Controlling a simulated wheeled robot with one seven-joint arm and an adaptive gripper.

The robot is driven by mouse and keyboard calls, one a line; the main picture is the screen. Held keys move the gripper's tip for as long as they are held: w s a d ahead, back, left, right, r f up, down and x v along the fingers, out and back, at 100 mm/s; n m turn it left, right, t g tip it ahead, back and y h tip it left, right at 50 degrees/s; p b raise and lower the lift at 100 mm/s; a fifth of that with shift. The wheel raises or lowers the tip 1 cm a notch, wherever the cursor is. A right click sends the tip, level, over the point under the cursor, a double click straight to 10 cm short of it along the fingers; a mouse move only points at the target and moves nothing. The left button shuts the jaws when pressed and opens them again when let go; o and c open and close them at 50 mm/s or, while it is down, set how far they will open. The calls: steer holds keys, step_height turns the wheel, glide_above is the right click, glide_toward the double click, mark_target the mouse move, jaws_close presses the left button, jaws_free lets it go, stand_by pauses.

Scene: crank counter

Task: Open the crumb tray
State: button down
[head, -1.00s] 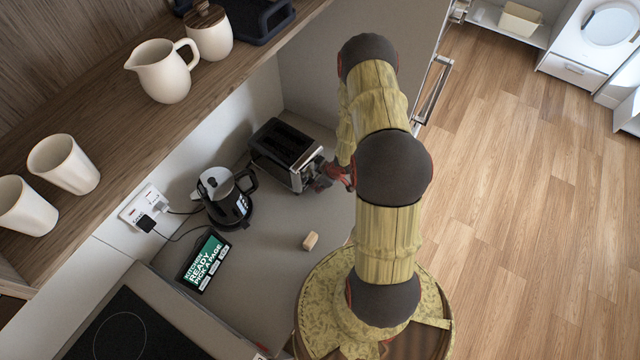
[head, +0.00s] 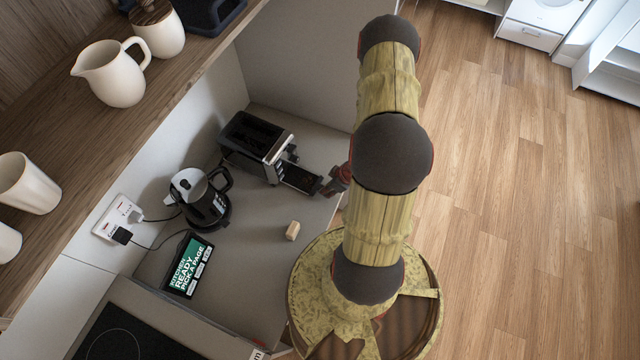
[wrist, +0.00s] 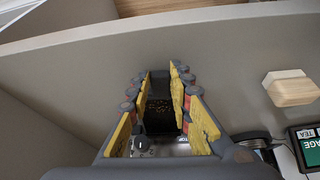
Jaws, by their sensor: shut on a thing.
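The black and steel toaster (head: 253,140) stands on the counter against the back corner. Its dark crumb tray (head: 300,177) sticks out of the end facing my arm. In the wrist view the tray (wrist: 160,112) shows brown crumbs on its floor, with the toaster's steel end (wrist: 175,147) beyond it. My gripper (head: 336,182) is at the tray's outer end. In the wrist view my gripper (wrist: 160,78) has its yellow-padded fingers on both sides of the tray's end, shut on it. The exact contact is partly hidden.
A wooden block (head: 293,230) lies on the counter (head: 255,255), also seen in the wrist view (wrist: 290,88). A kettle (head: 203,203) and a tablet (head: 188,264) stand left of it. A shelf (head: 60,140) with a jug (head: 115,75) overhangs. Floor right of my arm is clear.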

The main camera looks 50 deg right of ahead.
steer(key=c, duration=1.6)
jaws_free()
steer(key=v, duration=1.2)
steer(key=shift+s+d, duration=0.1)
steer(key=shift+f, duration=0.1)
